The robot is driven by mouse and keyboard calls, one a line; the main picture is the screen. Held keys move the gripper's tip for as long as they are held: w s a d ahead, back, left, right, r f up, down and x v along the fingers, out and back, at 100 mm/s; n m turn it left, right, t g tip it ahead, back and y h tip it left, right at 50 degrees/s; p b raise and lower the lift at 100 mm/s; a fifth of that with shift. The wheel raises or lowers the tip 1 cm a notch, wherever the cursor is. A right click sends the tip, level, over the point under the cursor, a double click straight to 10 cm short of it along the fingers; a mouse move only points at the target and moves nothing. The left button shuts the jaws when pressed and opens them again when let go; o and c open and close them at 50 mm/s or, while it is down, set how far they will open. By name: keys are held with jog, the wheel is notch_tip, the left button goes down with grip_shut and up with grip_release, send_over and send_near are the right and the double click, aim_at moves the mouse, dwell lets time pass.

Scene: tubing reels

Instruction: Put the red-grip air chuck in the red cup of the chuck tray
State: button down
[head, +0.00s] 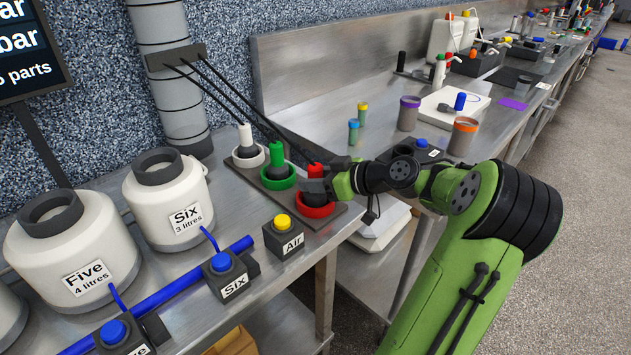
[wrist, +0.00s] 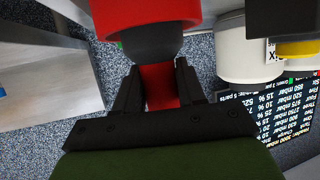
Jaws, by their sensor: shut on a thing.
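The red-grip air chuck (head: 316,170) stands roughly upright at the red cup (head: 319,211), the nearest cup of the chuck tray (head: 242,174). My gripper (head: 316,187) is shut on its red grip just above that cup. In the wrist view my gripper (wrist: 157,84) has a finger on each side of the red grip (wrist: 158,88). The dark body lies in line with the red cup (wrist: 108,16) and seems to sit at its mouth. I cannot tell how deep it is. A green-grip chuck (head: 277,153) stands in the green cup, a white-grip chuck (head: 245,135) in the white cup.
Black hoses run from a wall pipe (head: 170,70) down to the chucks. A yellow Air button box (head: 284,237) and blue-button boxes (head: 232,275) stand in front, with white tanks (head: 168,199) at left. Cups and vials (head: 353,131) are on the bench behind.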

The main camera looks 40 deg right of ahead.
jog(key=shift+f, duration=0.2)
jog(key=c, duration=0.7)
grip_release()
jog(key=shift+o, duration=0.2)
jog(key=shift+r, duration=0.25)
jog(key=p+v, duration=0.3)
jog(key=v, duration=0.9)
